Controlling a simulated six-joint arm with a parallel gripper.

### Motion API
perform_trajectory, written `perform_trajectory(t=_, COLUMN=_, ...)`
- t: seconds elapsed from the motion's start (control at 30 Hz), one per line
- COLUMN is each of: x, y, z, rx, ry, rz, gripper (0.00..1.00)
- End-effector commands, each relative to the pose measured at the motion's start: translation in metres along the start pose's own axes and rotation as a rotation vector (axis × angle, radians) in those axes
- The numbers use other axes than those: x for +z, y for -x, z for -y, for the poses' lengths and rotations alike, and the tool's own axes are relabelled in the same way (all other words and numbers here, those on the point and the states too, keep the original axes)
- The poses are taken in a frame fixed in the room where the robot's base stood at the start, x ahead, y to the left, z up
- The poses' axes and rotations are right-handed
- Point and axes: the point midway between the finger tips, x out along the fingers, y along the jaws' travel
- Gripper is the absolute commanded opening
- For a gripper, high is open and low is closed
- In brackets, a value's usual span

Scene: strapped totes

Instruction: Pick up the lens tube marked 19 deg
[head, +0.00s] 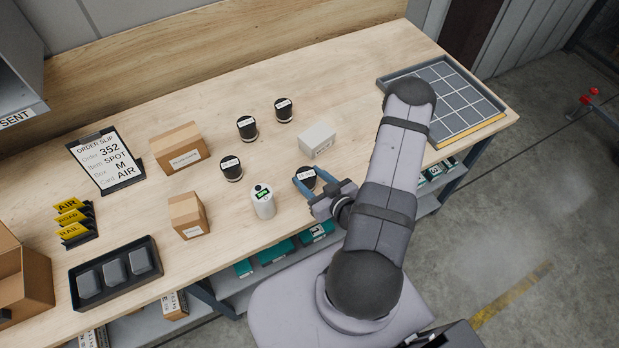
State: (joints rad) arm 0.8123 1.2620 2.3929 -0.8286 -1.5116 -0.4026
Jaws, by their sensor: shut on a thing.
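Several short black lens tubes with white labels on top stand on the wooden bench. One is at the back (283,109), one left of it (247,127), and one further front left (231,168). My gripper (305,181) is shut on another black lens tube (307,174) near the front edge of the bench. The blue fingers lie around its sides. The labels are too small to read, so I cannot tell which tube is marked 19 deg. I cannot tell whether the held tube touches the bench.
A white box (318,139) stands just behind the held tube. A white bottle with a green display (263,202) is to its left. Cardboard boxes (179,148), an order slip (106,160) and a black tray (74,287) are further left. A gridded tray (469,128) is at right.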

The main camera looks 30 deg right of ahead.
Motion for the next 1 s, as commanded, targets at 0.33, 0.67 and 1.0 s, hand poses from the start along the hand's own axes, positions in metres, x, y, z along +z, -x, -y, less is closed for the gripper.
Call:
perform_trajectory(t=0.33, x=-0.033, y=0.014, z=-0.001, rx=0.001, ry=0.0, rz=-0.002, gripper=0.15)
perform_trajectory(t=0.67, x=-0.006, y=0.059, z=-0.002, rx=0.009, ry=-0.007, rz=-0.001, gripper=0.15)
perform_trajectory(t=1.0, x=0.011, y=0.104, z=-0.002, rx=0.009, ry=-0.006, rz=-0.001, gripper=0.15)
